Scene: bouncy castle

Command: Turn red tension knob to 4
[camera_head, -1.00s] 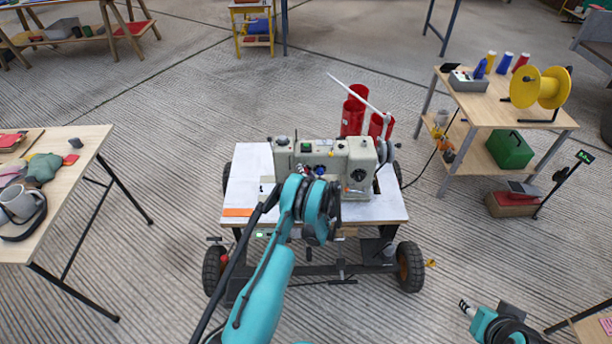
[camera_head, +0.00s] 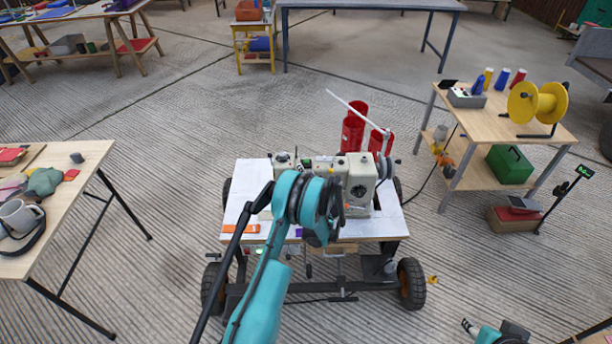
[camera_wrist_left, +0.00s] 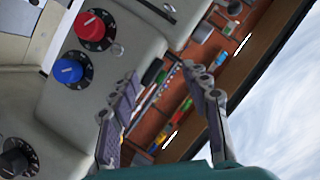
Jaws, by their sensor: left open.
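The red knob (camera_wrist_left: 92,27) is at the upper left of the left wrist view, on the pale face of the sewing machine (camera_head: 360,187). It sits on a black dial with white marks; I cannot read its setting. A blue knob (camera_wrist_left: 68,71) is beside it and a black knob (camera_wrist_left: 16,160) is at the lower left. My left gripper (camera_wrist_left: 160,73) is open, its fingers apart and empty, to the right of the red knob and not touching it. In the head view my left arm hides the knobs. My right gripper (camera_head: 468,326) shows only partly at the bottom edge.
The machine stands on a wheeled cart with a pale top (camera_head: 250,185). Red thread cones (camera_head: 352,132) stand behind it. An orange strip (camera_head: 240,229) lies at the cart's front left. Side tables stand left (camera_head: 95,155) and right (camera_head: 485,122), with open floor between.

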